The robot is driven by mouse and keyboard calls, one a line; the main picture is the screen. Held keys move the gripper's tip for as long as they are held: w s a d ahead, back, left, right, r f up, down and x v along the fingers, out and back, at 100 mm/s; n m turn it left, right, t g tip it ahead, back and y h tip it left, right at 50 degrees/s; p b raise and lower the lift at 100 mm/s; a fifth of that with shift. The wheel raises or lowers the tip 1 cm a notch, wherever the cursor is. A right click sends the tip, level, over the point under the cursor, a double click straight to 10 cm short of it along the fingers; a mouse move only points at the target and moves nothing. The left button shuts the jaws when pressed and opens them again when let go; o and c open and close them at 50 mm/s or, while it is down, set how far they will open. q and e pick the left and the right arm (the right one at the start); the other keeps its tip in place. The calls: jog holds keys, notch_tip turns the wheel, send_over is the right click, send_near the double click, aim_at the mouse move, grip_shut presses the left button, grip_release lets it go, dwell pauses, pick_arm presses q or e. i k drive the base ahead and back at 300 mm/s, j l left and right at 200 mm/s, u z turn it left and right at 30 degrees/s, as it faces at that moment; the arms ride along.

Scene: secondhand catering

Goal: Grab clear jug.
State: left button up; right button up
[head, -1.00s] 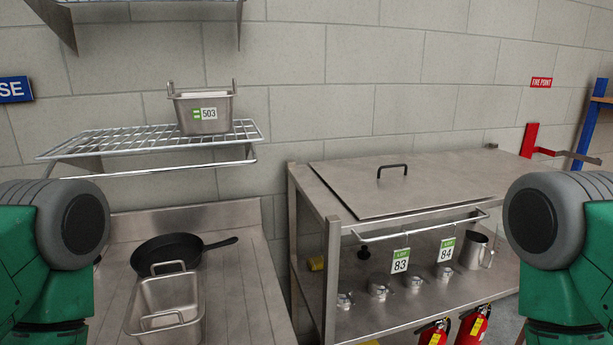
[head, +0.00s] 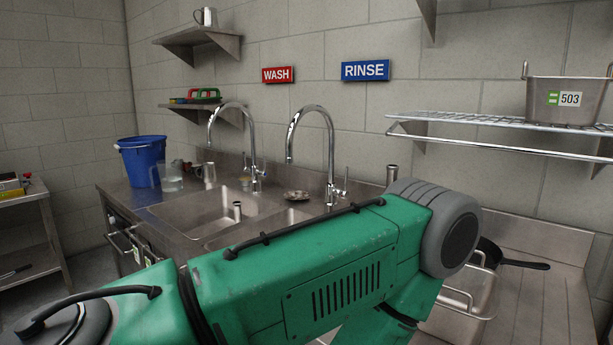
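A clear jug (head: 171,178) stands on the steel sink counter at the left in the head view, just in front and right of a blue bucket (head: 142,160). It looks upright and see-through, and its handle is hard to make out. My green left arm crosses the lower middle of the view, well to the right of the jug and nearer to me. Neither gripper shows in the view, so I cannot see their fingers.
The steel counter (head: 118,192) holds two sink basins with tall faucets (head: 330,150) behind. Metal cups (head: 209,173) stand right of the jug. Shelves (head: 200,38) hang above. A side table (head: 22,200) stands left, with floor between. A black pan and steel container (head: 462,292) sit right.

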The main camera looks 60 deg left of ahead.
aim_at(170, 171)
jog(key=u, duration=2.7)
jog(key=i+j+z, duration=0.1)
jog(key=z, duration=0.25)
jog(key=i+j+z, duration=0.1)
jog(key=z, duration=0.3)
jog(key=j+z, duration=0.15)
jog(key=z, duration=0.2)
jog(key=i+j+z, duration=0.2)
jog(key=j, duration=0.4)
jog(key=i+j+z, duration=0.2)
jog(key=j, duration=0.45)
jog(key=j+z, duration=0.25)
jog(key=j, duration=0.35)
jog(key=i+j+z, duration=0.2)
jog(key=j, duration=0.5)
jog(key=k+l, duration=0.05)
jog(key=k, duration=0.05)
